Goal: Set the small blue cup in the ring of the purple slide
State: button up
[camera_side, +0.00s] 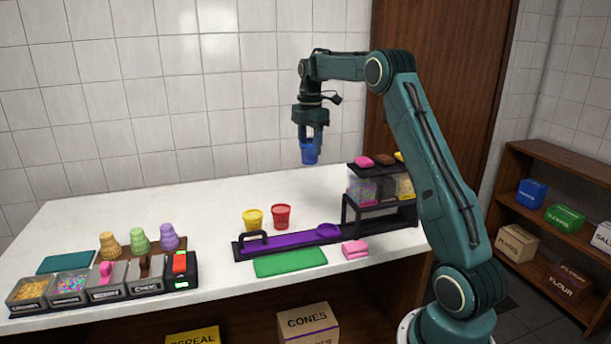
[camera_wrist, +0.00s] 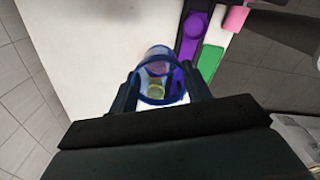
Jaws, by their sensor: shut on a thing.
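The small blue cup (camera_side: 309,151) is held by my gripper (camera_side: 311,142), which is shut on it high above the counter. In the wrist view the cup (camera_wrist: 152,88) sits between my gripper's fingers (camera_wrist: 158,92) and looks see-through, with the red and yellow cups showing through it. The purple slide (camera_side: 290,240) lies in a black tray on the counter, below and in front of the cup. Its ring (camera_side: 328,230) is at the right end and looks empty. The ring also shows in the wrist view (camera_wrist: 196,24), above and right of the cup.
A yellow cup (camera_side: 253,220) and a red cup (camera_side: 281,216) stand behind the slide. A black dispenser rack (camera_side: 381,212) stands right of it. A green cloth (camera_side: 290,262) and pink block (camera_side: 355,249) lie in front. Topping bins (camera_side: 107,293) are at left. The counter's back is clear.

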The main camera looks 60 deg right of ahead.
jog(key=m, duration=0.1)
jog(key=s+m, duration=0.1)
jog(key=m, duration=0.1)
jog(key=s+a+m, duration=0.1)
jog(key=m, duration=0.1)
jog(key=shift+s+r, duration=0.1)
jog(key=shift+r, duration=0.3)
jog(key=s+a+m, duration=0.1)
jog(key=s+m, duration=0.1)
jog(key=m, duration=1.1)
send_over(328, 232)
jog(key=shift+w+r, duration=0.1)
jog(key=shift+r, duration=0.35)
notch_tip(328, 232, down, 20)
dwell(0.3)
jog(key=shift+f, duration=0.1)
